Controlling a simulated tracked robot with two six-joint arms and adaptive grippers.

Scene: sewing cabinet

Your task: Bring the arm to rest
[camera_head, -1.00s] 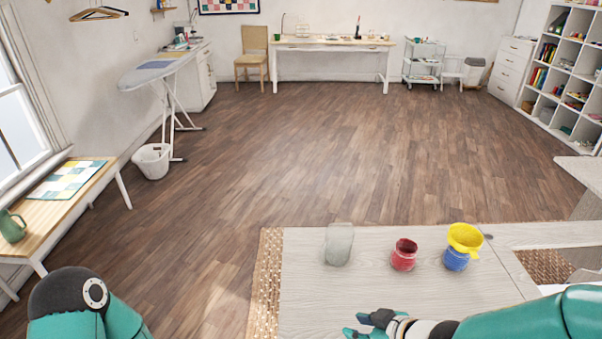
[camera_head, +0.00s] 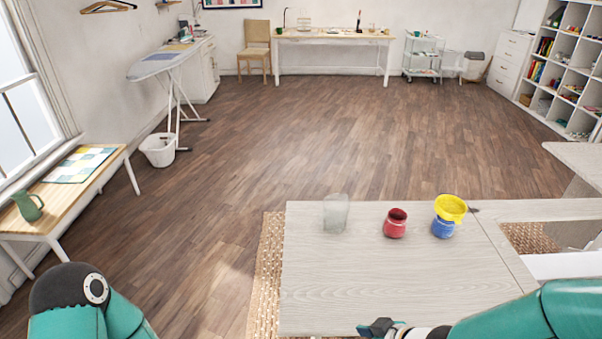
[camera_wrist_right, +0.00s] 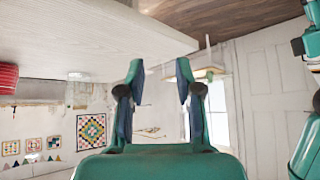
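My right gripper (camera_head: 380,328) is low over the near part of the grey wood table (camera_head: 345,270), at the bottom edge of the head view. In the right wrist view, its two fingers (camera_wrist_right: 160,68) stand apart with nothing between them. My left arm shows only as a teal link with a dark joint at the bottom left of the head view; its gripper is out of view. A yellow funnel-like piece (camera_head: 451,207) sits on the blue jar.
A woven rug (camera_head: 266,270) lies under the table. A bench (camera_head: 62,213) with a green jug (camera_head: 27,206) stands at the left. An ironing board (camera_head: 165,62) and white basket (camera_head: 158,150) are behind it. The middle of the floor is open.

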